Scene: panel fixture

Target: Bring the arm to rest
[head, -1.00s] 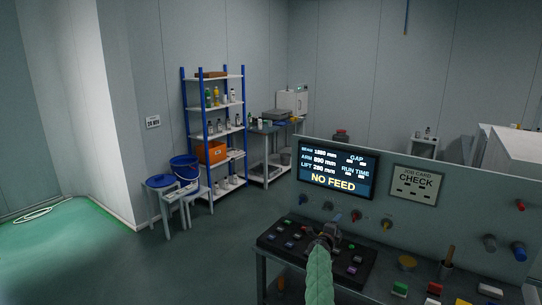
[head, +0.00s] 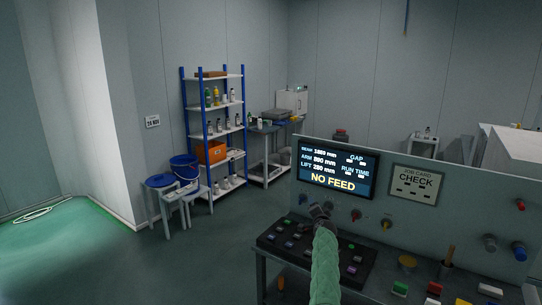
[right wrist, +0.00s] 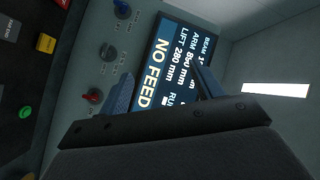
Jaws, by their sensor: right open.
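My right arm (head: 324,265), in a pale green sleeve, reaches up from the bottom of the head view. My right gripper (head: 319,211) is in front of the upright grey panel (head: 458,218), just below the lit display (head: 338,170). The display reads "NO FEED". In the right wrist view the two fingers of my right gripper (right wrist: 166,72) are apart with nothing between them, and the display (right wrist: 178,60) lies beyond them. My left gripper is in neither view.
A black button console (head: 350,272) lies below my right gripper. Several knobs and a "CHECK" job card (head: 416,183) are on the panel.

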